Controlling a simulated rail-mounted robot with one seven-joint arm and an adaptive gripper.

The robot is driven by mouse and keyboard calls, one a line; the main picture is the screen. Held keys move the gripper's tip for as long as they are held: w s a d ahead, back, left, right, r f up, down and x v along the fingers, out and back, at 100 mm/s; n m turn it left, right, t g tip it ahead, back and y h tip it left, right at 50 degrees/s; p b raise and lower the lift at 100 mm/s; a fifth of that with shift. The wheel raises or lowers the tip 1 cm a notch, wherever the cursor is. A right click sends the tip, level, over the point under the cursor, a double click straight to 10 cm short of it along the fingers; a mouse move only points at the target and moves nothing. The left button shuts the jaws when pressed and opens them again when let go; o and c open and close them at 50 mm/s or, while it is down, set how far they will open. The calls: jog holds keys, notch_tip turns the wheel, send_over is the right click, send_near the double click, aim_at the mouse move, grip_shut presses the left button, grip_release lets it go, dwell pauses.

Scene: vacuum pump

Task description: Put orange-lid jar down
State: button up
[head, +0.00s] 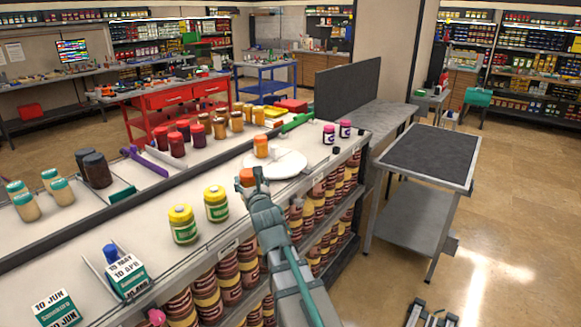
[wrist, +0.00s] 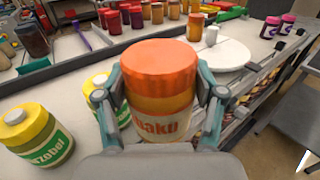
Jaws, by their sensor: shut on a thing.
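The orange-lid jar (wrist: 160,85) is held upright in my gripper (wrist: 160,110), with one finger on each side of its body. In the head view the jar (head: 245,176) shows just beyond my gripper (head: 257,186), near the front edge of the long counter (head: 150,215). Whether its base touches the counter is hidden by my gripper. A second jar with an orange lid (head: 261,146) stands on the round white plate (head: 276,164) behind it.
Yellow-lid jars (head: 183,224) (head: 216,203) stand to the left of my gripper. Pink-lid jars (head: 328,134) stand at the right end. Red jars (head: 176,144) stand behind. Shelves (head: 305,215) of striped jars lie below the counter edge. A grey cart (head: 425,160) stands right.

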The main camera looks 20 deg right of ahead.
jog(key=w+d+r+m+g+h, duration=0.1)
jog(key=w+d+r+m+h, duration=0.2)
jog(key=w+d, duration=0.7)
jog(key=w+d+r+m+g+h, duration=0.2)
jog(key=w+d+h, duration=0.3)
jog(key=w+d, duration=0.5)
jog(key=shift+w+d+f+p, duration=0.1)
jog(key=shift+w+d+f, duration=1.05)
jog(key=shift+w+f, duration=0.8)
jog(key=shift+w+d+f+p, duration=0.1)
jog(key=shift+w+d+f, duration=1.15)
jog(key=shift+f, duration=1.15)
jog(key=shift+w+d+f+p, duration=0.1)
jog(key=shift+w+d+f, duration=0.9)
jog(key=shift+w+f, duration=1)
jog(key=shift+s+f, duration=0.2)
jog(key=shift+f, duration=0.1)
jog(key=o, duration=1.4)
